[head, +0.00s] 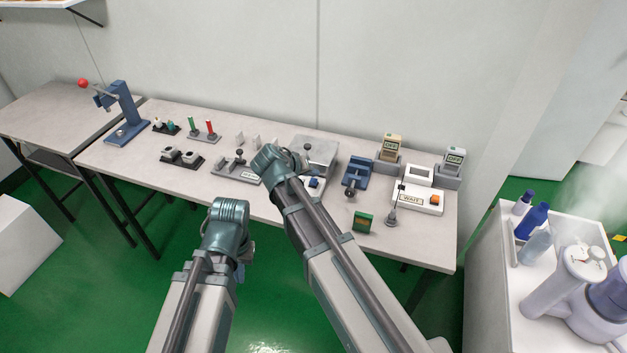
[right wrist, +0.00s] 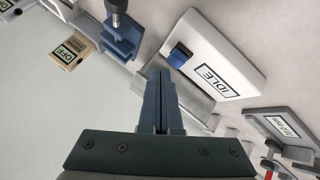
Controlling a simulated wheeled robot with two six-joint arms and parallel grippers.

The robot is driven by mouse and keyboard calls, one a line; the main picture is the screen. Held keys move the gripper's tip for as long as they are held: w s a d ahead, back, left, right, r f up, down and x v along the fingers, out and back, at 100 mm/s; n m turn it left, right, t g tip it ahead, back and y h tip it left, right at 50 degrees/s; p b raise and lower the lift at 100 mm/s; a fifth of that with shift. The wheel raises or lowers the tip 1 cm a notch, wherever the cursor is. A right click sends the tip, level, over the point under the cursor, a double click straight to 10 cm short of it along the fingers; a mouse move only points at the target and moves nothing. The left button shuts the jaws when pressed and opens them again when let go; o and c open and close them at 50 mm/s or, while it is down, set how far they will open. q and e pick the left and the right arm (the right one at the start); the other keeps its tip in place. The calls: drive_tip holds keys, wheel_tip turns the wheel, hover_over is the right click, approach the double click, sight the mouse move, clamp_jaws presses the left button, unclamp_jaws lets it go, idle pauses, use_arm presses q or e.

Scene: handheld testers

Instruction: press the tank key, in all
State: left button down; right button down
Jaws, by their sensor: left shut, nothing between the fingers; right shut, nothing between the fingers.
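A beige handheld tester (head: 391,143) stands in a grey dock at the back right of the bench, its screen reading OFF; it also shows in the right wrist view (right wrist: 70,50). A grey handheld tester (head: 454,160) stands in another dock to its right, also reading OFF. I cannot make out the tank key on either. My right gripper (head: 303,162) is shut and empty over the bench middle; in the right wrist view its fingers (right wrist: 160,95) point near a white IDLE box (right wrist: 210,58) with a blue button. My left gripper (head: 241,270) is shut, in front of the bench, fingertips mostly hidden.
A white WAIT box (head: 418,197) with an orange button, a blue vise (head: 355,174) and a small green box (head: 363,222) are on the right of the bench. A blue lever press (head: 122,110) and several small fixtures are on the left. A white cart (head: 500,290) stands right.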

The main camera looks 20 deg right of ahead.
sight(312, 188)
drive_tip(key=shift+f, duration=0.15)
idle(0.4)
drive_tip(key=shift+f+b, duration=0.3)
drive_tip(key=shift+b, duration=0.15)
drive_tip(key=shift+f+b, duration=0.5)
idle(0.6)
drive_tip(key=shift+r, duration=0.1)
drive_tip(key=shift+r+p, duration=0.9)
drive_tip(key=shift+p, duration=0.05)
wheel_tip(312, 188, up, 5)
drive_tip(key=p, duration=0.5)
